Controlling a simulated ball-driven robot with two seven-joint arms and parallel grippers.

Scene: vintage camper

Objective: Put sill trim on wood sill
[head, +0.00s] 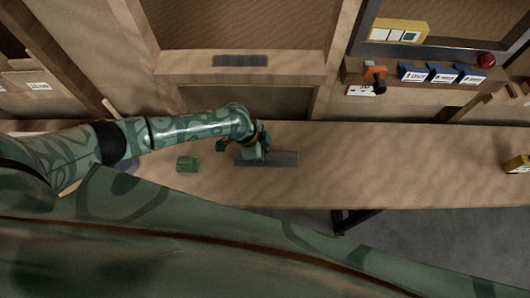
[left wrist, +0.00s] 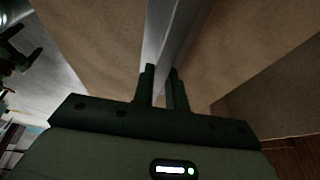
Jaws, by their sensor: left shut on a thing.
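A long grey strip, the sill trim (head: 285,160), is at the wooden bench top in the head view, lying flat and pointing left to right. My left gripper (head: 258,155) reaches down over its left part and is shut on it. In the left wrist view the fingers (left wrist: 163,75) stand on either side of the grey trim (left wrist: 173,40), which runs away from them. I cannot tell whether the trim touches the bench. The wood sill (head: 180,66) is behind the bench, with a dark grey strip (head: 240,60) on it. My right gripper is not in view.
A small green block (head: 188,163) is on the bench (head: 400,165) left of the gripper. A back-right shelf (head: 450,81) holds blue boxes, an orange item (head: 375,73) and a red knob (head: 487,60). A yellow item (head: 517,164) is at the bench's right end. The bench middle is clear.

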